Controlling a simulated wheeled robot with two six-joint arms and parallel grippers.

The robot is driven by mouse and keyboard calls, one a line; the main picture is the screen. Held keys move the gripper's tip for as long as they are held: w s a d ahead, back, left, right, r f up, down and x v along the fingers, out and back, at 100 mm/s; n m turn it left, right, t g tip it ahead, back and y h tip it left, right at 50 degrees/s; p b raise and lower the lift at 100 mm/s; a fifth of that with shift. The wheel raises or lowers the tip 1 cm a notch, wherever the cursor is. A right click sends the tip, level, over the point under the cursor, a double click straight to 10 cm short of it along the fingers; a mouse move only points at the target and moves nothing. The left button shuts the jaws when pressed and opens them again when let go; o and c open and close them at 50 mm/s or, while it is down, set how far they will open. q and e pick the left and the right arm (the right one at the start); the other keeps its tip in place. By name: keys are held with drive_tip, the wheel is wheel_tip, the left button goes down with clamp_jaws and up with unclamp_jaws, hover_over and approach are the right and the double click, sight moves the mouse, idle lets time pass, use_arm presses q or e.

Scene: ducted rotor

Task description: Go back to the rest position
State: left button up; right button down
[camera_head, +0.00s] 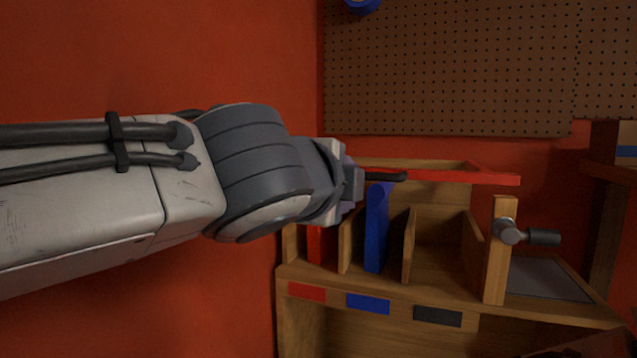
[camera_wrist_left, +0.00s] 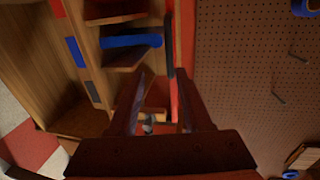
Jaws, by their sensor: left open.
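My left arm comes in from the left in the head view, and its gripper (camera_head: 384,177) is over the back part of a wooden rack (camera_head: 450,312). In the left wrist view the two fingers of the left gripper (camera_wrist_left: 160,92) are apart with nothing held between them. The rack has slots marked by a red label (camera_head: 307,291), a blue label (camera_head: 368,304) and a black label (camera_head: 437,316). A blue piece (camera_head: 376,232) stands in the blue slot, and a red piece (camera_head: 315,246) shows partly in the red slot. My right gripper is not seen.
A wooden post (camera_head: 497,250) with a dark-handled crank (camera_head: 530,236) stands at the right, next to a grey plate (camera_head: 548,279). A pegboard (camera_head: 450,70) covers the wall behind. The red wall at left is bare.

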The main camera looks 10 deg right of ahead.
use_arm(q)
drive_tip(key=s+a+f+n+g+y+p, duration=0.2)
drive_tip(key=a+f+n+g+p, duration=0.15)
drive_tip(key=f+p, duration=0.25)
drive_tip(key=s+a+f+n+g+y+p, duration=0.2)
drive_tip(key=a+f+n+g+y+p, duration=0.15)
drive_tip(key=f+n+p, duration=0.2)
drive_tip(key=s+a+f+n+g+y+p, duration=0.1)
drive_tip(key=s+a+f+n+g+p, duration=0.3)
drive_tip(key=s, duration=0.4)
drive_tip(key=s+a+f+n+g+p, duration=0.35)
drive_tip(key=s+a+p, duration=0.2)
drive_tip(key=s, duration=0.25)
wheel_tip(320, 180, up, 38)
drive_tip(key=d+p, duration=0.1)
drive_tip(key=p, duration=3.5)
drive_tip(key=shift+w+f+t, duration=0.2)
drive_tip(key=shift+t, duration=0.25)
